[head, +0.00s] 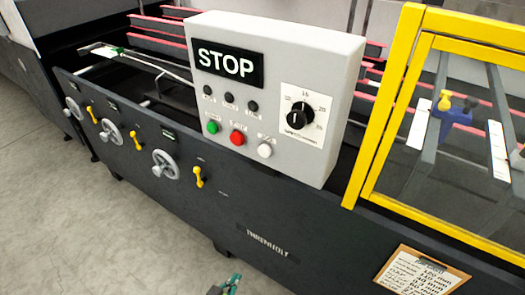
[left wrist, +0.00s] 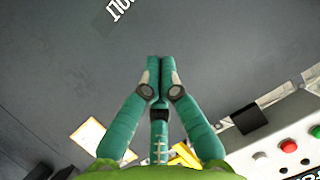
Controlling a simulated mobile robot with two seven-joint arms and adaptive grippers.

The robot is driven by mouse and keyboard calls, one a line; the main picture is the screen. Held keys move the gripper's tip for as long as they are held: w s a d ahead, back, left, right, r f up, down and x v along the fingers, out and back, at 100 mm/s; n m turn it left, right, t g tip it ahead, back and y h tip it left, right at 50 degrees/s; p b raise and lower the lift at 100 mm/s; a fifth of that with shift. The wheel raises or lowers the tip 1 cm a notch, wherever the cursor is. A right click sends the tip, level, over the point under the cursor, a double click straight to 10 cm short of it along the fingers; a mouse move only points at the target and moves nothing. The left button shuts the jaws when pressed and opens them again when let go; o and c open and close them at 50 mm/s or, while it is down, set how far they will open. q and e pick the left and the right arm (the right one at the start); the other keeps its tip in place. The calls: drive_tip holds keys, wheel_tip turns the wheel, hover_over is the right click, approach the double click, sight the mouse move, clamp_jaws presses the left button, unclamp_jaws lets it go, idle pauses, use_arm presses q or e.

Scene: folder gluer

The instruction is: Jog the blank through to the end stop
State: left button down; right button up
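The control box (head: 277,90) has a display reading STOP (head: 226,63), a green button (head: 213,127), a red button (head: 237,138), a white button (head: 265,150) and a dial (head: 299,115). A flat white piece (head: 98,50) lies at the far left of the machine; I cannot tell whether it is the blank. The end stop cannot be made out surely. My left gripper (head: 232,281) shows only at the bottom edge, below the box and in front of the machine side. In the left wrist view its fingers (left wrist: 160,62) are together, with nothing between them.
A yellow-framed clear guard (head: 393,95) stands right of the box, with a blue part (head: 455,118) behind it. A clipboard (head: 421,277) hangs on the dark side panel. Handwheels (head: 165,164) and yellow levers (head: 199,177) stick out at left. The grey floor (head: 70,230) is clear.

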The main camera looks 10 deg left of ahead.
use_arm(q)
drive_tip(key=w+r+m+t+h, duration=0.1)
drive_tip(key=w+r+t, duration=0.35)
drive_tip(key=r, duration=0.85)
drive_tip(key=m+t+h, duration=0.2)
drive_tip(key=t, duration=0.3)
approach(264, 152)
wheel_tip(264, 152, down, 6)
drive_tip(key=a, duration=0.2)
drive_tip(key=s+r+m+t+h+p, duration=0.1)
drive_tip(key=s+r+t, duration=0.2)
drive_tip(key=r, duration=0.6)
drive_tip(key=shift+s+a+r+m, duration=0.2)
drive_tip(key=shift+s+r+m, duration=0.1)
drive_tip(key=shift+w, duration=0.1)
drive_tip(key=w+d+b, duration=0.3)
drive_tip(key=w, duration=0.5)
drive_tip(key=shift+w, duration=0.15)
